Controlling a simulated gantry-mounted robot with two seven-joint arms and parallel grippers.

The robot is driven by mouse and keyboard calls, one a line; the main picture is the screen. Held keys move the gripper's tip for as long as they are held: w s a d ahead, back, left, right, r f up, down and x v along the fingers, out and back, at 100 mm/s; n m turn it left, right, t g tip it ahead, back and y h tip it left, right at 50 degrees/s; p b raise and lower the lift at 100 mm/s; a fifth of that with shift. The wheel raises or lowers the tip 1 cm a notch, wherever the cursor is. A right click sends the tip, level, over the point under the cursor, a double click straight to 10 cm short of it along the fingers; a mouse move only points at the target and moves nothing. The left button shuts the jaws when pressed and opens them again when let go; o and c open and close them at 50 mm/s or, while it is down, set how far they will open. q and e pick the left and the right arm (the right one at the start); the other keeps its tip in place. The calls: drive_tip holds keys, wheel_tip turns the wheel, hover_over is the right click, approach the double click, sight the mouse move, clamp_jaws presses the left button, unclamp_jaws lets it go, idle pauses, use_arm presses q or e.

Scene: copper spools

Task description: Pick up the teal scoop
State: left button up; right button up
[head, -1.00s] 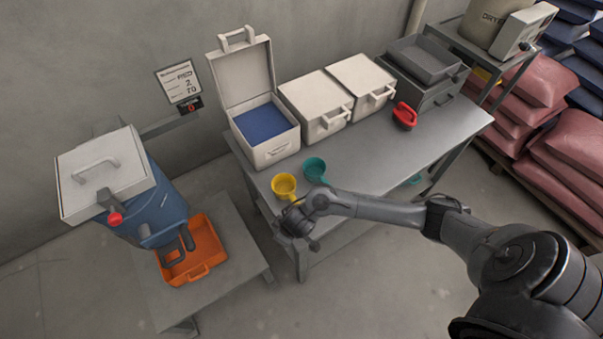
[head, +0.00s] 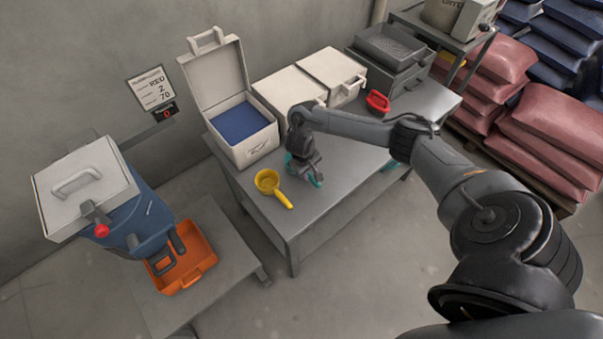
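The teal scoop (head: 318,183) is on the grey table, mostly hidden under my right gripper; only bits of teal show around the fingers. My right gripper (head: 307,176) points down at the scoop from above. Whether its fingers are open or shut on the scoop cannot be told. My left gripper is not in view.
A yellow scoop (head: 267,181) lies just left of my gripper, handle toward the front edge. An open white bin with blue contents (head: 243,118) and closed white bins (head: 290,88) stand behind. A red scoop (head: 377,101) lies farther right. A teal bit (head: 390,165) shows near the table edge.

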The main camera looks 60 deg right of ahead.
sight(309, 176)
drive_tip(key=shift+w+d+f+b, duration=0.1)
drive_tip(key=shift+d+f+b, duration=0.15)
drive_tip(key=shift+f+b, duration=0.7)
drive_tip(key=shift+d+f+b, duration=0.25)
drive_tip(key=shift+f+b, duration=0.3)
drive_tip(key=shift+f, duration=0.75)
drive_tip(key=shift+d+f, duration=0.1)
drive_tip(key=shift+f, duration=0.4)
clamp_jaws()
